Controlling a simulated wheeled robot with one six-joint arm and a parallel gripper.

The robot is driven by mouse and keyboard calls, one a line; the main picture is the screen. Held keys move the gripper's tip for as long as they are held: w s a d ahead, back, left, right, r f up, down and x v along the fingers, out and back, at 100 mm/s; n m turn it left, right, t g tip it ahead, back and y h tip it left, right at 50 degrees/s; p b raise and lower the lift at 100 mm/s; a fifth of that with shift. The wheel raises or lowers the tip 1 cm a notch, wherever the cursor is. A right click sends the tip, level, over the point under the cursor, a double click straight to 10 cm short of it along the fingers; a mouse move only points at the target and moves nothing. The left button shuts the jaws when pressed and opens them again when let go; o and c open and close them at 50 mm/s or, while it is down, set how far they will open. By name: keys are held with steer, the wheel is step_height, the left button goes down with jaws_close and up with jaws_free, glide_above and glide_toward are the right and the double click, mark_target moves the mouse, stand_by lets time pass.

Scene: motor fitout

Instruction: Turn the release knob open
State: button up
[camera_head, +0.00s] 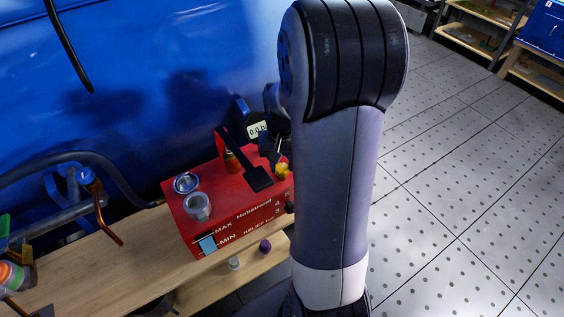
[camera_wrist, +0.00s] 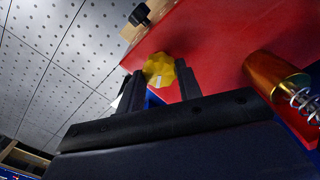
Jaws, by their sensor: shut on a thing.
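The release knob (camera_wrist: 159,70) is yellow and faceted, with a small white mark on it. It sits against the red box (camera_wrist: 215,38) in the wrist view. My gripper (camera_wrist: 161,84) has its two dark fingers on either side of the knob and is shut on it. In the head view, the yellow knob (camera_head: 282,170) shows at the right end of the red box's top. My dark gripper (camera_head: 272,146) is beside it there, partly hidden behind my arm. The knob's base and exact turn angle cannot be made out.
A brass cylinder with a spring (camera_wrist: 278,76) stands near the knob, and a black knob (camera_wrist: 140,14) is at the box's edge. The wooden bench (camera_head: 95,262) holds pipes at left.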

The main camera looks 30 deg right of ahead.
mark_target(282, 167)
steer(key=shift+m, duration=0.6)
steer(key=o, duration=1)
steer(key=shift+c, duration=0.2)
step_height(282, 167, up, 11)
steer(key=shift+f, duration=0.15)
step_height(282, 167, down, 11)
steer(key=shift+r, duration=0.1)
stand_by(0.5)
